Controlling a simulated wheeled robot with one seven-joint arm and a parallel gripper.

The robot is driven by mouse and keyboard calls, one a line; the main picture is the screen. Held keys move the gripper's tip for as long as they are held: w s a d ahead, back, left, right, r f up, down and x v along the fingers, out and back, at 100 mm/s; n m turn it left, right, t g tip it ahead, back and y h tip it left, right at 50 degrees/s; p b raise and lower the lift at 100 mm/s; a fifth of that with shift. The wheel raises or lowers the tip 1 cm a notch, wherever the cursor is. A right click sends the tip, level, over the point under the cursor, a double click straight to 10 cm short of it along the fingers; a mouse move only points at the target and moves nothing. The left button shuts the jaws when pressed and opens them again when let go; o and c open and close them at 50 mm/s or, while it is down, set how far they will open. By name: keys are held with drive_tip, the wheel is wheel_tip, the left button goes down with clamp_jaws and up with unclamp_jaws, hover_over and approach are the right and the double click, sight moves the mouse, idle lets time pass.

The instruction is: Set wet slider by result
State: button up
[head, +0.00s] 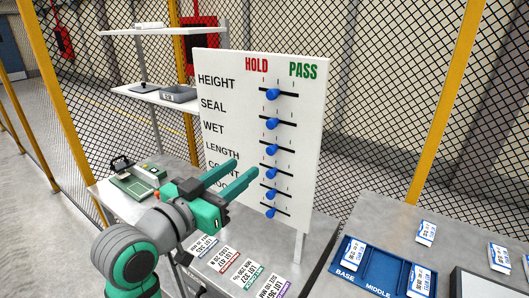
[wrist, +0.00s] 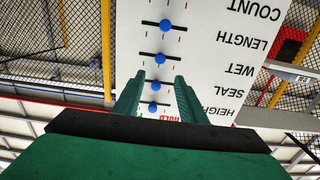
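A white board (head: 232,75) carries a column of blue slider knobs, with HOLD at upper left and PASS at upper right of the tracks. The wet slider (head: 270,150) is the third from the top; its knob sits near the middle of its track. It also shows in the wrist view (wrist: 160,58), which sees the board upside down. My gripper (head: 245,169) is open and empty in front of the board's lower part. In the wrist view my fingers (wrist: 158,80) stand apart, with the seal knob (wrist: 155,86) and height knob (wrist: 152,107) seen between them.
Several printed cards (head: 228,258) lie on the grey table below the board. A blue tray (head: 372,270) labelled BASE and MIDDLE holds white packets at right. A green device (head: 133,187) lies at left; shelves (head: 150,92) stand behind it. Mesh fencing surrounds the place.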

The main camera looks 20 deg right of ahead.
sight(269, 148)
drive_tip(key=x, duration=1)
drive_tip(key=shift+w+d, duration=0.25)
drive_tip(key=shift+d, duration=0.05)
drive_tip(key=shift+c, duration=0.7)
clamp_jaws()
